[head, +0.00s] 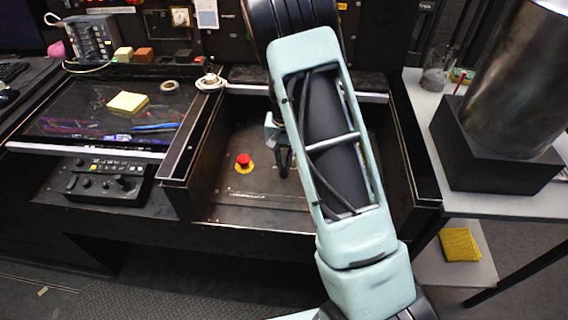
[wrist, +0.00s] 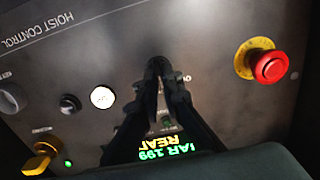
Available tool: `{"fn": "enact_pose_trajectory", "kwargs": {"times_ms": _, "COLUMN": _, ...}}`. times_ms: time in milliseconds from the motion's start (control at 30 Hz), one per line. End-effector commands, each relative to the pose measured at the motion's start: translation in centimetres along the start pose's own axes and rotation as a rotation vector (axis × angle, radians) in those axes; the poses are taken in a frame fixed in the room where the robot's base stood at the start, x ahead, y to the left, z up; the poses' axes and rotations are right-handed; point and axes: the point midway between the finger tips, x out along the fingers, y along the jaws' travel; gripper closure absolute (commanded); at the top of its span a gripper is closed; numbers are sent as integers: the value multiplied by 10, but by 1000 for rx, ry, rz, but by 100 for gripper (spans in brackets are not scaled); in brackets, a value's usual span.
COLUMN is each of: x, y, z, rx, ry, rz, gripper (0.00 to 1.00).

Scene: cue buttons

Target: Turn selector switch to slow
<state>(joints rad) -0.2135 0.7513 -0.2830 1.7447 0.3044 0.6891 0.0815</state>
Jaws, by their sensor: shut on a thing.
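In the wrist view the hoist control panel (wrist: 215,38) appears upside down. My gripper (wrist: 160,72) has its two dark fingertips close together at a small dark control in the middle of the panel. The gripper is shut on this control, which I take to be the selector switch. The fingers hide most of it, so its setting and labels cannot be read. In the head view my gripper (head: 283,168) is low over the panel (head: 240,195), partly hidden behind my arm.
A red emergency stop on a yellow base (wrist: 270,66) stands right of the fingers. A white button (wrist: 102,97), a black button (wrist: 69,104) and a yellow switch (wrist: 42,158) lie to the left. Raised walls (head: 195,150) surround the panel.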

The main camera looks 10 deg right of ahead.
Motion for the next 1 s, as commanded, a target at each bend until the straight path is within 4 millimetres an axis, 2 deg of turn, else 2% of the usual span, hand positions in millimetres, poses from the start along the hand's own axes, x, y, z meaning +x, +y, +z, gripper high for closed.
{"fn": "enact_pose_trajectory", "kwargs": {"times_ms": 133, "x": -1, "y": 0, "z": -1, "rx": 0, "ry": 3, "rz": 0, "gripper": 100}}
{"fn": "enact_pose_trajectory", "kwargs": {"times_ms": 167, "x": -1, "y": 0, "z": -1, "rx": 0, "ry": 3, "rz": 0, "gripper": 93}}
{"fn": "enact_pose_trajectory", "kwargs": {"times_ms": 300, "x": -1, "y": 0, "z": -1, "rx": -1, "ry": 2, "rz": 0, "gripper": 77}}
{"fn": "enact_pose_trajectory", "kwargs": {"times_ms": 667, "x": -5, "y": 0, "z": -1, "rx": -1, "ry": 2, "rz": -1, "gripper": 76}}
{"fn": "enact_pose_trajectory", "kwargs": {"times_ms": 767, "x": -17, "y": -1, "z": -1, "rx": -2, "ry": 4, "rz": -2, "gripper": 76}}
{"fn": "enact_pose_trajectory", "kwargs": {"times_ms": 1000, "x": -68, "y": -1, "z": -2, "rx": -2, "ry": 7, "rz": -3, "gripper": 76}}
